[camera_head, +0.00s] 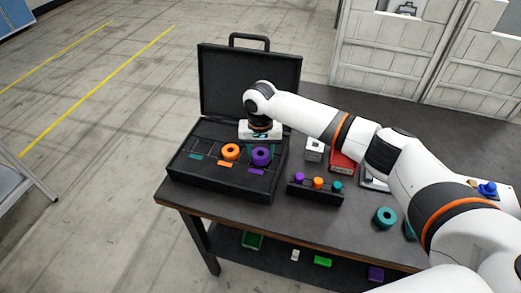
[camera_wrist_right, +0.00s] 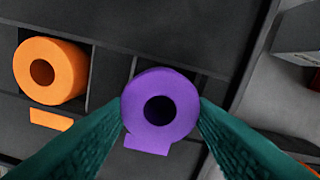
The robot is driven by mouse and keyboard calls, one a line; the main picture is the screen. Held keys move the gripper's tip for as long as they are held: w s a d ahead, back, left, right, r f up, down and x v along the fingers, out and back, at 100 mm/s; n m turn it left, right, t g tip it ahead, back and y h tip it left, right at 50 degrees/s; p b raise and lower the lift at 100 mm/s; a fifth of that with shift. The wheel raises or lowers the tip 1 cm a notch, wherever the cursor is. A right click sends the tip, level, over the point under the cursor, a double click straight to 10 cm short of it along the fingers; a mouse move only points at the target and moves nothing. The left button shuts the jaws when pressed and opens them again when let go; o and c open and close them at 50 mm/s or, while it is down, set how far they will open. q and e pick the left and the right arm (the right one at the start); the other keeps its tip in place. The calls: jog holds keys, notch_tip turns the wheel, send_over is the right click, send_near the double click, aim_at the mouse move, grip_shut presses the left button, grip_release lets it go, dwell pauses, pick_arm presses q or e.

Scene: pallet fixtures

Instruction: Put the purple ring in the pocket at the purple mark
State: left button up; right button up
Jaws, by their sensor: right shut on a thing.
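The purple ring (camera_head: 262,161) is at the right end of the pocket row in the open black case (camera_head: 225,187). In the right wrist view the purple ring (camera_wrist_right: 160,80) is between the two teal fingers of my right gripper (camera_wrist_right: 160,112), which is shut on its sides. The purple mark (camera_wrist_right: 147,147) lies just below the ring there, partly covered by it; it also shows in the head view (camera_head: 255,171). Dark pocket edges show behind the ring; whether it is seated or held above cannot be told. My left gripper is out of view.
The orange ring (camera_head: 229,153) sits left of the purple one, above the orange mark (camera_head: 226,164). The teal mark (camera_head: 196,156) has an empty pocket. A rack with small coloured pegs (camera_head: 317,193) stands right of the case. A teal ring (camera_head: 385,217) lies on the table.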

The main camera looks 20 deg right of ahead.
jog(key=shift+f, duration=0.4)
jog(key=o, duration=1.5)
jog(key=shift+o, duration=0.2)
notch_tip(320, 180, up, 9)
jog(key=p, duration=1.1)
